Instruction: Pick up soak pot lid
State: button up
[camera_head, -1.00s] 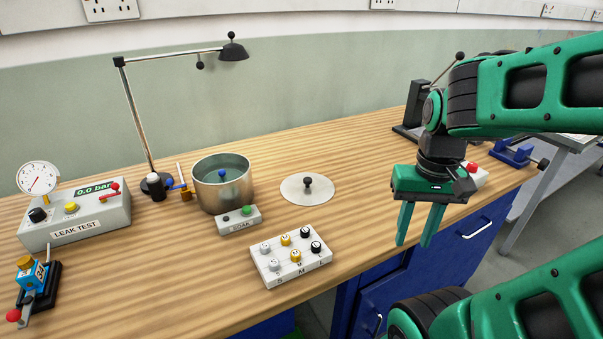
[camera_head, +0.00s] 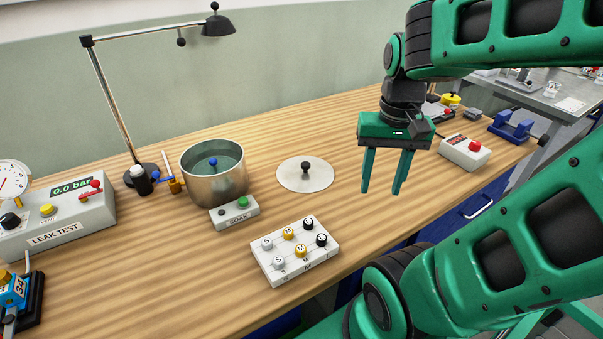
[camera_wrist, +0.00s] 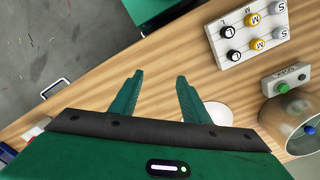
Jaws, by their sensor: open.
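The soak pot lid (camera_head: 292,178) is a flat pale disc with a black knob (camera_head: 305,167), lying on the wooden bench to the right of the pot. In the wrist view the lid (camera_wrist: 219,114) shows in part beside one finger; the rest is hidden behind my gripper. The soak pot (camera_head: 216,187) is an uncovered metal pot with liquid and a blue knob-like item inside. My gripper (camera_head: 382,190) points down, open and empty, to the right of the lid and above the bench; it also shows in the wrist view (camera_wrist: 157,76).
A SOAK button box (camera_head: 235,214) stands in front of the pot. A white box with a red button (camera_head: 465,152) sits right of my gripper.

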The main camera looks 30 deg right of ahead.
jog(key=w+r+m, duration=0.3)
jog(key=w, duration=1)
jog(key=m, duration=0.3)
send_over(305, 163)
jog(key=f, duration=0.5)
jog(key=shift+w+f, duration=0.2)
jog(key=shift+s+f, duration=0.15)
jog(key=shift+f, duration=1.3)
jog(key=shift+s+f, duration=0.15)
jog(key=shift+f, duration=1.25)
grip_shut()
